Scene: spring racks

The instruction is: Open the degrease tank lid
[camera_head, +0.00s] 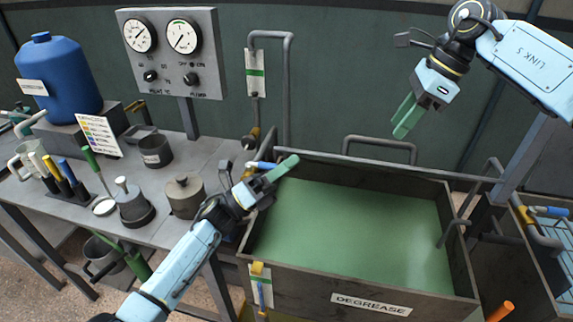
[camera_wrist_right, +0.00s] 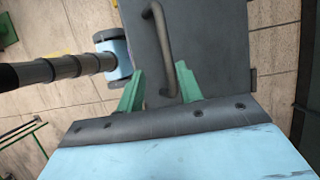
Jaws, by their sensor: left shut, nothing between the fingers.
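The degrease tank (camera_head: 362,302) stands at the centre right with its green liquid in open view; no lid covers it. A grey bar handle (camera_head: 380,140) rises at its back rim; how much of the lid stands behind is hidden. My right gripper (camera_head: 404,116) is in the air above the back of the tank, apart from the handle. In the right wrist view its fingers (camera_wrist_right: 159,88) are spread and empty, with a dark plate (camera_wrist_right: 215,50) and its bar handle (camera_wrist_right: 162,45) beyond them. My left gripper (camera_head: 281,168) is shut and empty at the tank's left back corner.
A bench (camera_head: 130,200) on the left holds a blue jug (camera_head: 58,75), pots and tools. A gauge panel (camera_head: 172,50) stands behind it. A bent pipe (camera_head: 288,90) rises behind the left gripper. Another tank (camera_head: 545,265) with a rack stands at the right.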

